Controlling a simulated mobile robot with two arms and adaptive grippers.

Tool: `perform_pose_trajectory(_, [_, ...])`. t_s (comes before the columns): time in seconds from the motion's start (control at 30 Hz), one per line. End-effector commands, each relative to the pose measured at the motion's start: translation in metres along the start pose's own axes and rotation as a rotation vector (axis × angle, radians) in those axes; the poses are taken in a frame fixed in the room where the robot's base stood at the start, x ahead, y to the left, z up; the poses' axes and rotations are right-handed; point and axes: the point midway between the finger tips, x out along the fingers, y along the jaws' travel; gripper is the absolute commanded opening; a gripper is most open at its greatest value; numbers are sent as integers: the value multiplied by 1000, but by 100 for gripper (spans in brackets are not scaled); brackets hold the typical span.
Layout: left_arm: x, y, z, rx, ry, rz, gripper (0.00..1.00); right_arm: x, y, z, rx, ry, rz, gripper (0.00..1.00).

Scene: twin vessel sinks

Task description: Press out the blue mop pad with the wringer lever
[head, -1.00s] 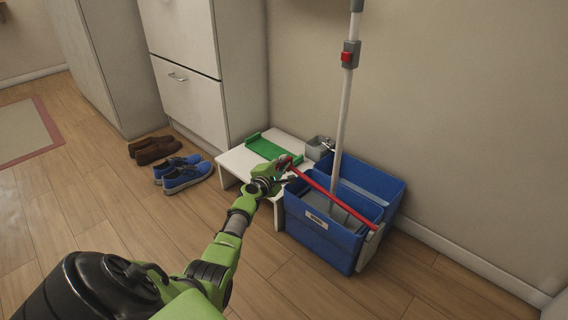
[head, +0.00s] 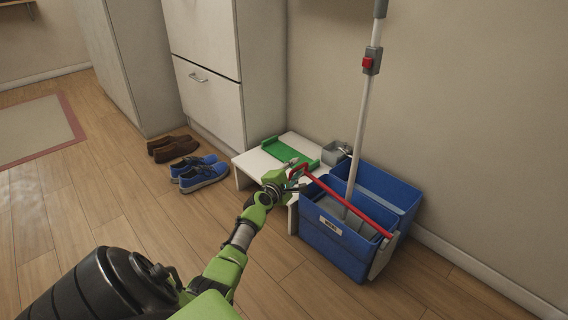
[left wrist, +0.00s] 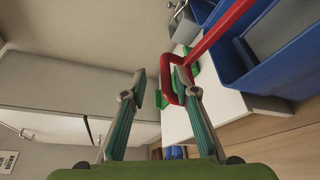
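The red wringer lever (head: 345,203) slants across the blue bucket (head: 334,242), its looped handle at the upper left. My left gripper (head: 292,174) is at that handle. In the left wrist view my left gripper (left wrist: 160,86) is open, its fingers apart. One finger overlaps the red handle loop (left wrist: 167,80); I cannot tell whether they touch. The mop pole (head: 363,115) stands slightly tilted in the bucket, with a red button up high. The blue mop pad cannot be made out inside the bucket. My right gripper is not in view.
A low white bench (head: 246,165) with a green tray (head: 279,151) stands left of the bucket, and a small grey container (head: 333,153) is behind. Blue shoes (head: 203,176) and brown shoes (head: 174,150) lie farther left. The wall is behind; the front floor is clear.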

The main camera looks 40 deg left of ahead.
Motion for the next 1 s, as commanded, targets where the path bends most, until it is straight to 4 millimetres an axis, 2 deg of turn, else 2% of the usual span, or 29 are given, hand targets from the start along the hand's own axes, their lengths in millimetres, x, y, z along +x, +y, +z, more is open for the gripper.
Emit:
perform_pose_trajectory(0.3, [-51,-1,-2,-2,5,0,28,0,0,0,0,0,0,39])
perform_pose_trajectory(0.5, [-78,0,-3,-1,6,1,28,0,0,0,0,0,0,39])
perform_pose_trajectory(0.7, [-91,0,-4,0,7,1,28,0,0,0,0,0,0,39])
perform_pose_trajectory(1.0, [-92,1,-3,-1,6,1,28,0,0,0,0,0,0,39])
